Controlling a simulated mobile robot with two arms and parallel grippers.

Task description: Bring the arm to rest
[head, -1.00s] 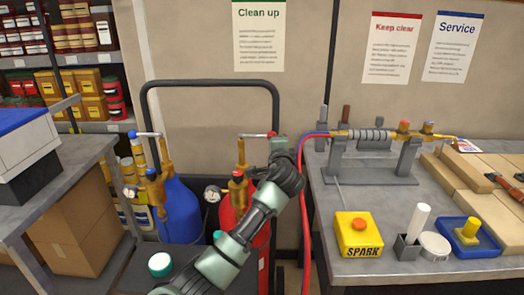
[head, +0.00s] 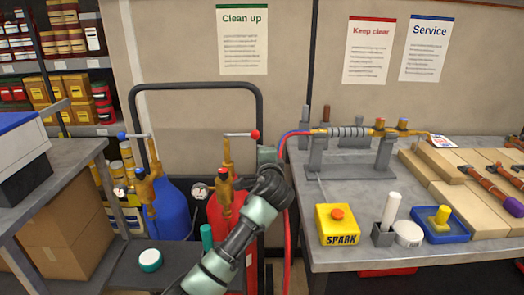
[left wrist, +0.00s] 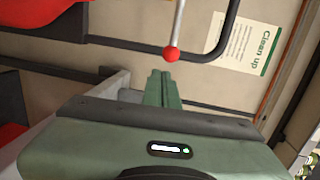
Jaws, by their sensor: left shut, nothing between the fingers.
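My left arm rises from the bottom middle of the head view. Its green gripper (head: 267,156) is beside the red cylinder's valve, just below and right of the red ball handle (head: 255,134). In the left wrist view the fingers (left wrist: 164,88) are together and empty. The red ball handle (left wrist: 172,54) shows past the fingertips and looks apart from them. The red cylinder (head: 222,218) is partly hidden behind my arm. My right gripper is not in view.
A blue cylinder (head: 172,212) stands left of the red one, before a black trolley frame (head: 195,86). A red hose (head: 287,235) hangs close right of my arm. The right bench (head: 345,190) holds a yellow SPARK box (head: 337,225). A grey table (head: 50,165) is at left.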

